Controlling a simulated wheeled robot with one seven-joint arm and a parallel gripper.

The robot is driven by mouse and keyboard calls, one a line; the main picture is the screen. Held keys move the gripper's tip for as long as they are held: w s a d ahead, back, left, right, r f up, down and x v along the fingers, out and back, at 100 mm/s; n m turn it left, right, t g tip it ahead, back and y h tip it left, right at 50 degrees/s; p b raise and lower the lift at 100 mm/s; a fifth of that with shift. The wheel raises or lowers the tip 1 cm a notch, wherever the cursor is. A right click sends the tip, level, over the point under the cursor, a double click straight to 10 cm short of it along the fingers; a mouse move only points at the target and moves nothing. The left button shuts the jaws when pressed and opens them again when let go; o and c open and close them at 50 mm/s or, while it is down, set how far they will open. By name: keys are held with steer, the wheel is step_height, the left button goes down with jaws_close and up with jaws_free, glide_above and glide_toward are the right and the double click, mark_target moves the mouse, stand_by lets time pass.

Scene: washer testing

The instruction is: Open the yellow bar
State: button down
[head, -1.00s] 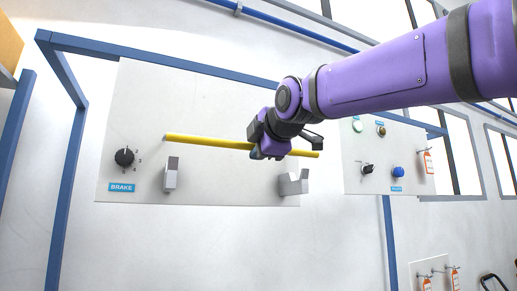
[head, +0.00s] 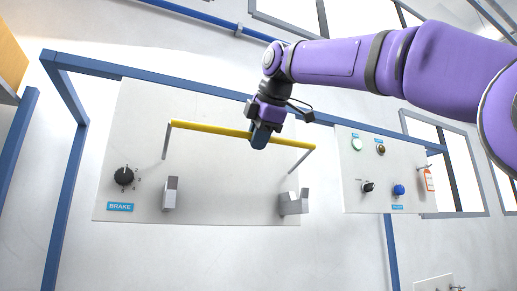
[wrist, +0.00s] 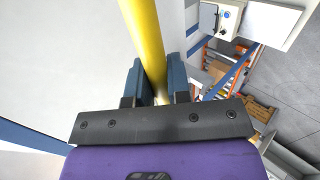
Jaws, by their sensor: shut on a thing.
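The yellow bar (head: 212,129) runs nearly level in front of the white panel (head: 240,190) in the head view. Thin grey arms hang from both of its ends, and it stands above two grey brackets, the left bracket (head: 170,192) and the right bracket (head: 294,202), apart from them. My gripper (head: 262,136) is shut on the bar right of its middle. In the wrist view the bar (wrist: 143,35) passes between the two blue fingers of my gripper (wrist: 155,80).
A black knob (head: 124,176) and a blue BRAKE label (head: 120,207) are at the panel's left. A second panel (head: 410,190) with a green button, a black switch and a blue knob is at the right. A blue frame (head: 180,78) surrounds the panels.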

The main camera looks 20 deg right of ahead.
steer(key=w+r, duration=0.3)
steer(key=r, duration=0.2)
steer(key=shift+w+r, duration=0.2)
stand_by(0.4)
steer(key=c, duration=1.1)
jaws_free()
steer(key=shift+o, duration=0.2)
steer(key=shift+s, duration=0.1)
